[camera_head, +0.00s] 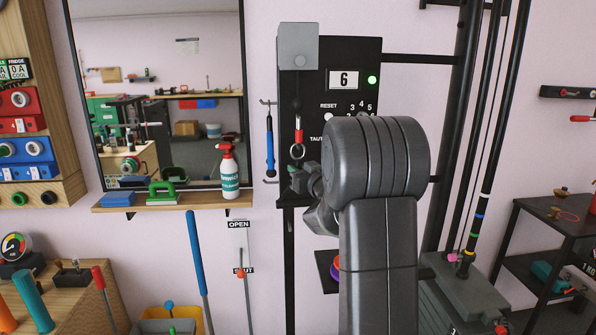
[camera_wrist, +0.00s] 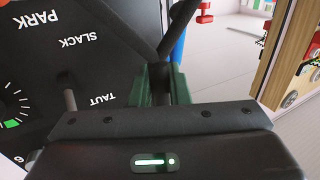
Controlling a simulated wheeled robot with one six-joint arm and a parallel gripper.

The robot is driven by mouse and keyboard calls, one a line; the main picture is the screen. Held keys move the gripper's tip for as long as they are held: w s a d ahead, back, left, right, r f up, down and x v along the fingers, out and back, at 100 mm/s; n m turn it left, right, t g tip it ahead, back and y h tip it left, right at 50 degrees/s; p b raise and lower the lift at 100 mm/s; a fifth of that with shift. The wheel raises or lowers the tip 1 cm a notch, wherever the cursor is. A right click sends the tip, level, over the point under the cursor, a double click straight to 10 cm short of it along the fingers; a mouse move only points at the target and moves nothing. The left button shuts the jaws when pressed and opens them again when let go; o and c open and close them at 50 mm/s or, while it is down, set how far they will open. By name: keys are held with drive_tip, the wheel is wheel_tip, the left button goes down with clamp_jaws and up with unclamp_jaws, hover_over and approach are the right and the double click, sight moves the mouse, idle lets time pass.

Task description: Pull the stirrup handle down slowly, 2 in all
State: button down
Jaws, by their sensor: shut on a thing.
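The stirrup handle (camera_wrist: 172,42) is dark, with two slanting arms that meet between my green fingers in the wrist view. My gripper (camera_wrist: 160,84) is shut on it. In the head view my gripper (camera_head: 300,180) is at the lower left of the black panel (camera_head: 348,58), partly behind my arm. A metal ring (camera_head: 297,151) with a red piece hangs just above it on a dark cord from a grey box (camera_head: 298,46). The display (camera_head: 344,79) reads 6, and a green lamp (camera_head: 372,80) is lit. My arm hides most of the dial and the handle.
A blue-handled tool (camera_head: 269,145) hangs on hooks close left of my gripper. A shelf (camera_head: 180,202) with a spray bottle (camera_head: 228,172) is further left, below a mirror (camera_head: 160,60). Black poles (camera_head: 462,120) stand to the right.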

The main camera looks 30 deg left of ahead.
drive_tip(key=shift+r+p, duration=0.9)
drive_tip(key=shift+r, duration=0.05)
drive_tip(key=shift+r+p, duration=1)
drive_tip(key=shift+r, duration=0.2)
drive_tip(key=shift+r+p, duration=0.5)
drive_tip(key=shift+r, duration=0.15)
drive_tip(key=shift+f, duration=0.2)
drive_tip(key=c, duration=1.3)
unclamp_jaws()
